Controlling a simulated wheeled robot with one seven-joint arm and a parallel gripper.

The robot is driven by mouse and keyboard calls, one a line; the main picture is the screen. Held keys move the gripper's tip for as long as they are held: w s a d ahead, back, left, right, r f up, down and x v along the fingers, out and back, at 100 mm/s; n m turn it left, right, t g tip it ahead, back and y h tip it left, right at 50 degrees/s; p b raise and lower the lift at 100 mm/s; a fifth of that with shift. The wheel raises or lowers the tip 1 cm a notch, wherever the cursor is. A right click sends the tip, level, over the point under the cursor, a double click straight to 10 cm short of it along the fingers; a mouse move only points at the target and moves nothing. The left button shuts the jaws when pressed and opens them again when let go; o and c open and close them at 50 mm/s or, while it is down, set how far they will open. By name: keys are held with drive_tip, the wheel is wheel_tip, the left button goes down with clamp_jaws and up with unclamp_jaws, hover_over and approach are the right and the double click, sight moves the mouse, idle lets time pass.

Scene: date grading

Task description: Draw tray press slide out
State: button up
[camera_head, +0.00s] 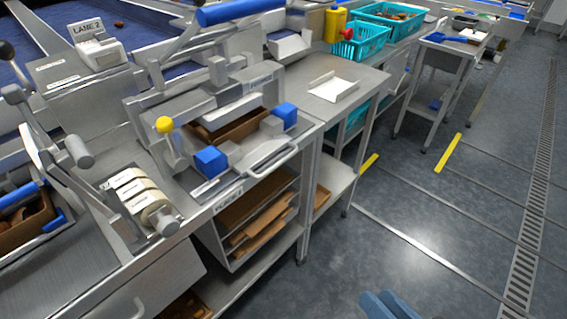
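The tray press (205,97) stands on a steel bench at the centre left, with a raised lever and a yellow knob. Its slide (228,173) lies low at the front, between and below two blue blocks, with a pale bar handle (275,160) at its front right edge. How far the slide is out is hard to tell. A brown tray or box (233,131) shows inside the press, partly hidden by the front parts. My gripper (388,306) shows only as blue fingertips at the bottom edge, over the floor, well apart from the handle. Its opening is unclear.
A shelf unit with brown flat trays (262,222) sits under the press. A roll dispenser (145,201) stands left of it. A side table (352,83) with a white sheet and teal crates (358,43) are behind right. The grey floor (420,215) at right is clear.

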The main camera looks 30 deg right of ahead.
drive_tip(key=w+m+y, duration=0.2)
drive_tip(key=w+m, duration=0.3)
drive_tip(key=w, duration=0.8)
drive_tip(key=m+y, duration=0.2)
drive_tip(key=y, duration=0.2)
approach(281, 164)
drive_tip(key=shift+t, duration=0.3)
drive_tip(key=shift+f+p+x, duration=0.1)
drive_tip(key=shift+p+x, duration=0.15)
drive_tip(key=shift+x, duration=2)
drive_tip(key=shift+f+p+x, duration=0.15)
drive_tip(key=shift+p+x, duration=0.05)
drive_tip(key=shift+x, duration=2)
drive_tip(key=shift+c, duration=0.3)
drive_tip(key=shift+s, duration=0.1)
clamp_jaws()
